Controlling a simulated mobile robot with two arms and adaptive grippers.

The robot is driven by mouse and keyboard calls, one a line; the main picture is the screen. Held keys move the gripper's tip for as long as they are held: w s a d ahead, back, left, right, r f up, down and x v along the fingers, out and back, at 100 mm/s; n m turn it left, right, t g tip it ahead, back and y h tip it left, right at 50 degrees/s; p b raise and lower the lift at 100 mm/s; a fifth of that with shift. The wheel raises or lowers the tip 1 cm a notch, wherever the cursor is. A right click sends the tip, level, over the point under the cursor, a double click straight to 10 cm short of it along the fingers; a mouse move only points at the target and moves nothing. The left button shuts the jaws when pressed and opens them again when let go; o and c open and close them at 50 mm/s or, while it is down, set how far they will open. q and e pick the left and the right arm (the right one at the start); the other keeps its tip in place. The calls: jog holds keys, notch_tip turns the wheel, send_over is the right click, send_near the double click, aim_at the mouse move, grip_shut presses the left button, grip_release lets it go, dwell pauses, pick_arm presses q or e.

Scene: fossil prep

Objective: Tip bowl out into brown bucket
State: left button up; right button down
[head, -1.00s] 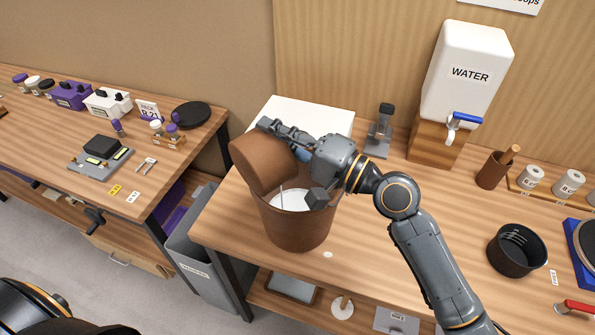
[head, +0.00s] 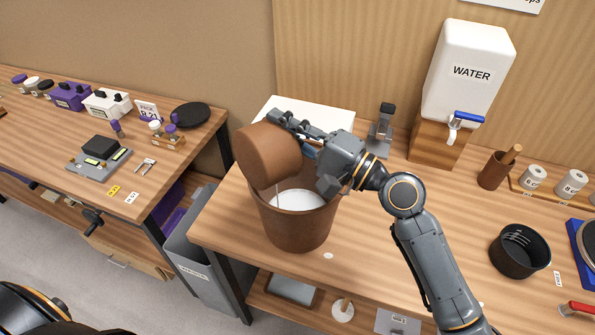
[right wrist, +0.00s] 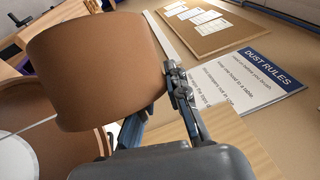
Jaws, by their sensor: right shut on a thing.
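A brown bowl (head: 265,158) is tipped steeply over the brown bucket (head: 298,232), its rounded outside toward me. My right gripper (head: 292,130) is shut on the bowl's wall from the right. A thin pale stream runs down from the bowl's lower edge into the bucket, where a white liquid (head: 305,200) shows. The bowl's inside is hidden in the head view. In the right wrist view the bowl (right wrist: 95,65) fills the left, with the bucket's rim (right wrist: 104,142) and white contents below it. My left gripper is out of view.
A white board or tray (head: 290,106) lies behind the bucket. A water tank (head: 470,70) with a blue tap stands on a wooden block at the back right. A black pot (head: 518,255) sits at the right.

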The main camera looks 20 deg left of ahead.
jog(key=shift+w+d+m, duration=0.3)
jog(key=shift+w+m, duration=0.1)
jog(key=shift+m, duration=0.2)
jog(key=shift+t, duration=0.3)
jog(key=shift+w+d+f+m+t+b, duration=0.1)
jog(key=shift+w+d+m+t+b, duration=0.15)
jog(key=shift+m, duration=0.25)
jog(key=shift+w+d+f+m+t+b, duration=0.15)
jog(key=shift+w+m+b, duration=0.15)
jog(key=shift+m, duration=0.2)
jog(key=shift+r, duration=0.15)
jog(key=shift+w+d+f+m+t+y+b, duration=0.2)
jog(key=shift+w+m, duration=0.1)
jog(key=shift+m, duration=0.2)
jog(key=shift+w+d+f+m+t+y+b, duration=0.15)
jog(key=shift+w+m+t, duration=0.1)
jog(key=shift+m, duration=0.25)
jog(key=shift+w+d+f+m+t, duration=0.15)
jog(key=shift+w+m+t, duration=0.1)
jog(key=shift+m, duration=0.25)
jog(key=shift+w+d+f+m+t, duration=0.15)
jog(key=shift+w+m, duration=0.1)
jog(key=shift+m, duration=0.25)
